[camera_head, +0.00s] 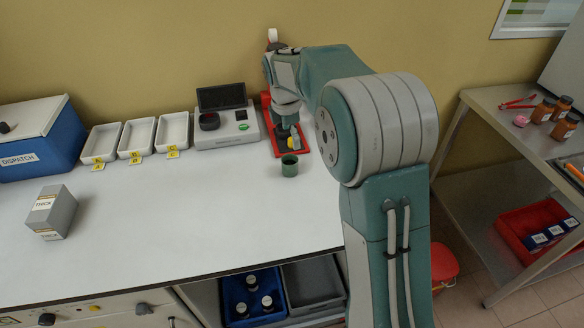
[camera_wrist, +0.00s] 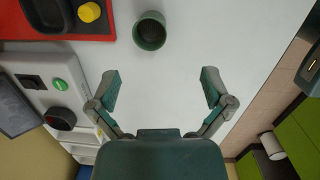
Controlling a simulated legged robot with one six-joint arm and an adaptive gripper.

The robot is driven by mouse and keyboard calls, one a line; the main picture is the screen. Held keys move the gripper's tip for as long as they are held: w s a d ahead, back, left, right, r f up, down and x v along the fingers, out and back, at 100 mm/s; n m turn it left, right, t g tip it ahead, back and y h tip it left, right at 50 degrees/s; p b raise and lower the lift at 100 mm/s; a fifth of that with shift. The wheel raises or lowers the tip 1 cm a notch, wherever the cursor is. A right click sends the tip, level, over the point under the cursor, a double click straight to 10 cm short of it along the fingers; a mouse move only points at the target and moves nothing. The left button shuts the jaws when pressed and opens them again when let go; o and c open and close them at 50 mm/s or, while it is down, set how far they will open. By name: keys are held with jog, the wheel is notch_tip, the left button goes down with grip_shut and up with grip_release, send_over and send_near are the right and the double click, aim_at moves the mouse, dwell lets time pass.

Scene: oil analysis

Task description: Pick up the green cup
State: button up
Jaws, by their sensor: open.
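The green cup (camera_head: 290,165) stands upright on the white bench, just in front of the red tray, in the head view. In the wrist view the cup (camera_wrist: 150,33) is seen from above at the top middle, with its dark inside showing. My gripper (camera_wrist: 160,84) is open and empty, its two fingers wide apart. The cup lies beyond the fingertips, a little left of the middle between them, and is not touched. In the head view my arm reaches over the back of the bench, and the fingers are hard to make out there.
A red tray (camera_head: 265,108) with a yellow-topped item (camera_head: 291,142) lies behind the cup. An analyser (camera_head: 226,128) stands left of it, then three white trays (camera_head: 137,137). A grey box (camera_head: 51,213) is at the left. The bench (camera_head: 190,225) is clear in front of the cup.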

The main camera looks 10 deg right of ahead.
jog(key=w+a+f+n, duration=0.1)
jog(key=f, duration=0.1)
send_over(289, 164)
jog(key=s, duration=0.2)
jog(key=f, duration=0.4)
jog(key=shift+s+f, duration=0.2)
jog(key=shift+f, duration=0.2)
jog(key=f, duration=0.5)
jog(key=shift+w+a, duration=0.25)
jog(key=shift+d+f, duration=0.15)
jog(key=shift+f, duration=0.2)
jog(key=shift+d, duration=0.1)
jog(key=shift+c, duration=0.3)
jog(key=c, duration=1.1)
